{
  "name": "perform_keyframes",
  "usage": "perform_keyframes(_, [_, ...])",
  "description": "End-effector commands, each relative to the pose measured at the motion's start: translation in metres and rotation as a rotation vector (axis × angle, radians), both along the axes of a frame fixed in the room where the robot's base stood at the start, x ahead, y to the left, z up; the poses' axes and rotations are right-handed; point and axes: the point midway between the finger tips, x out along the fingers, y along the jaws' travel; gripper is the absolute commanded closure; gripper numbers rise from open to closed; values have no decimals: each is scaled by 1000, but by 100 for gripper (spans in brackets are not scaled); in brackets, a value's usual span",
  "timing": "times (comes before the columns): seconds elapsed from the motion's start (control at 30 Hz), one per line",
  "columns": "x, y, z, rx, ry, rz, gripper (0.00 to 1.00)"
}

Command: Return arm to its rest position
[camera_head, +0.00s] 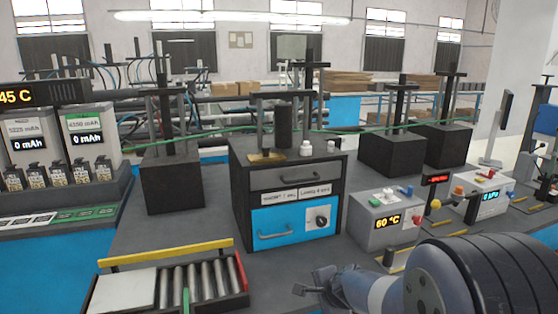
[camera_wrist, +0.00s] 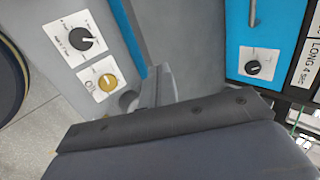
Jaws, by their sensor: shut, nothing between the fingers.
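The fingers are small and dark there and appear shut and empty.
The dark cabinet (camera_head: 338,213) with a blue drawer stands behind my gripper. A grey 60 °C box (camera_head: 376,235) is right of it. A roller tray (camera_head: 243,297) lies at left. The wrist view shows a grey panel with a black knob (camera_wrist: 80,39) close by.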

Motion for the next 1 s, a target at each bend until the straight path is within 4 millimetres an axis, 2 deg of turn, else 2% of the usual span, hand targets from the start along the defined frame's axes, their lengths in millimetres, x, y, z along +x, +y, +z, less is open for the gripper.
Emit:
perform_keyframes(0.1, [-14, -5, -2, 1, -1, -1, 100])
perform_keyframes(0.3, [-27, -9, -1, 0, 0, 0, 100])
perform_keyframes(0.8, [-31, -9, 1, -3, 2, 5, 100])
perform_keyframes(1.0, [-38, -5, 7, -29, 22, 63, 100])
